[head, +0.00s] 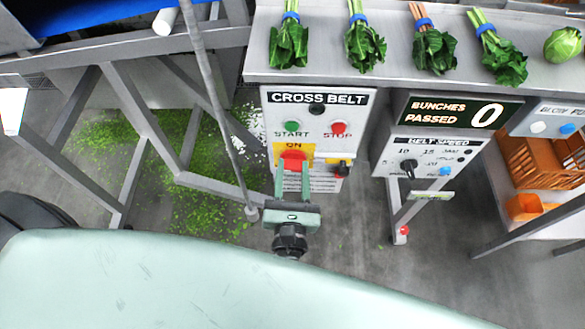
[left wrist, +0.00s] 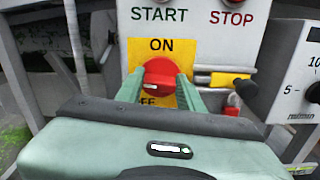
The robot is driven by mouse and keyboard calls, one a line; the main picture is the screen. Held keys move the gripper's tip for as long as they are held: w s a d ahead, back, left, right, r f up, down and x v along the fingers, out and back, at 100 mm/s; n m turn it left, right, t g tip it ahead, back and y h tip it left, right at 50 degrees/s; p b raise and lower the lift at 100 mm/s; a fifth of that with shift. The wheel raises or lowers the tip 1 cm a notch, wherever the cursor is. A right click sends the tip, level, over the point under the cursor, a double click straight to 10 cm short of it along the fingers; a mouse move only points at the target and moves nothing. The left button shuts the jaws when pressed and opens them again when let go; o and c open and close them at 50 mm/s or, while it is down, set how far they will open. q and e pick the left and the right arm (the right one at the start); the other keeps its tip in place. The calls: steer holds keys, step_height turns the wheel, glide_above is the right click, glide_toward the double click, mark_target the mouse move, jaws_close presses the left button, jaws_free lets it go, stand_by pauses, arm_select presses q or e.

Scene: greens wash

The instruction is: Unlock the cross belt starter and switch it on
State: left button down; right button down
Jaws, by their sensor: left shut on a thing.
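The cross belt starter (head: 318,105) is a grey box with a green START button (head: 292,127) and a red STOP button (head: 338,128). Below them a red rotary knob (head: 292,158) sits on a yellow plate (left wrist: 140,50) marked ON above; part of a lower label ending in "FF" shows. My left gripper (head: 293,182) is shut on the knob, with one finger on each side, also in the left wrist view (left wrist: 160,92). The knob's exact angle is hard to tell. A small red padlock (left wrist: 232,107) hangs at a black-and-yellow fitting (left wrist: 228,82) right of the knob. My right gripper is out of view.
A belt speed panel (head: 435,155) and a counter reading 0 (head: 455,112) stand to the right. Several leafy bunches (head: 365,45) lie on the ledge above. A thin grey pole (head: 220,110) and frame legs stand left. Green scraps (head: 205,210) litter the floor.

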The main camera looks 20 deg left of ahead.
arm_select(q)
steer(key=m+p, duration=0.2)
steer(key=m, duration=0.2)
steer(key=shift+d, duration=0.1)
steer(key=m+p, duration=0.2)
steer(key=m, duration=0.2)
steer(key=shift+d, duration=0.1)
steer(key=m+p, duration=0.2)
steer(key=m, duration=0.3)
steer(key=shift+p, duration=0.4)
steer(key=shift+f+m+p, duration=0.2)
steer(key=shift+m+p, duration=0.45)
steer(key=shift+m, duration=0.95)
steer(key=shift+f, duration=0.1)
steer(key=c, duration=0.9)
jaws_free()
steer(key=shift+d, duration=0.1)
